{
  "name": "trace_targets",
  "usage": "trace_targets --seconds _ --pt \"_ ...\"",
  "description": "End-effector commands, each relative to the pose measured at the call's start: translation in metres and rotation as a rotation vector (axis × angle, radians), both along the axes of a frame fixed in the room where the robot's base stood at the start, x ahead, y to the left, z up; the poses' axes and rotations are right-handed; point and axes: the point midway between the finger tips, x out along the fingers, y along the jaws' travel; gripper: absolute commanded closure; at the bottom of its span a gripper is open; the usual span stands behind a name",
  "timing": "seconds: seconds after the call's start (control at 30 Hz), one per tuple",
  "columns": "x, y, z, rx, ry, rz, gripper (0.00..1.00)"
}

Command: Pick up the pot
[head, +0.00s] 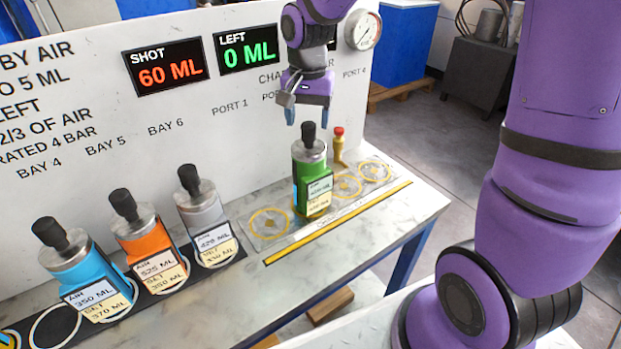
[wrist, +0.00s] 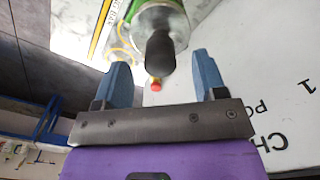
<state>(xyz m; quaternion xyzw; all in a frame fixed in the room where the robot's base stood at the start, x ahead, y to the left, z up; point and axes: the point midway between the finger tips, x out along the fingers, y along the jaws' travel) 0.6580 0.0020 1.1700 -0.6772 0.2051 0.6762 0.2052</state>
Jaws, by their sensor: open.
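The vessels are pots with metal tops and black knobs. A green pot (head: 312,180) stands upright on the plate with yellow rings, at the second ring position. Its black knob also shows in the wrist view (wrist: 160,52), between and just beyond the fingers. My gripper (head: 305,115) is open and empty above the green pot, with its fingertips close to the knob's top. In the wrist view my gripper (wrist: 165,75) has its two blue fingers apart on either side of the knob. I cannot tell whether either finger touches it.
Blue (head: 88,275), orange (head: 150,250) and grey (head: 205,215) pots stand in a dark rack at left. A small red-topped yellow valve (head: 339,148) stands right behind the green pot. The white panel (head: 90,110) rises behind. Empty rings flank the green pot.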

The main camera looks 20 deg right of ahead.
Motion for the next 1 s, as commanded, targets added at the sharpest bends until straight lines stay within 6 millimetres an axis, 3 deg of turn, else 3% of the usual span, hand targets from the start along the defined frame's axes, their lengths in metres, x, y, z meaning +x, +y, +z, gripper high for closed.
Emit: trace_targets --seconds 0.3,0.57,0.6,0.87,1.0 --pt "0.001 -0.002 -0.040 0.000 0.004 0.000 0.35" --pt "0.001 -0.001 -0.043 0.001 0.001 0.000 0.35" --pt "0.001 -0.001 -0.043 0.001 0.001 0.000 0.38" --pt "0.001 -0.001 -0.043 0.001 0.001 0.000 0.97" --pt "0.001 -0.001 -0.043 0.001 0.001 0.000 1.00"
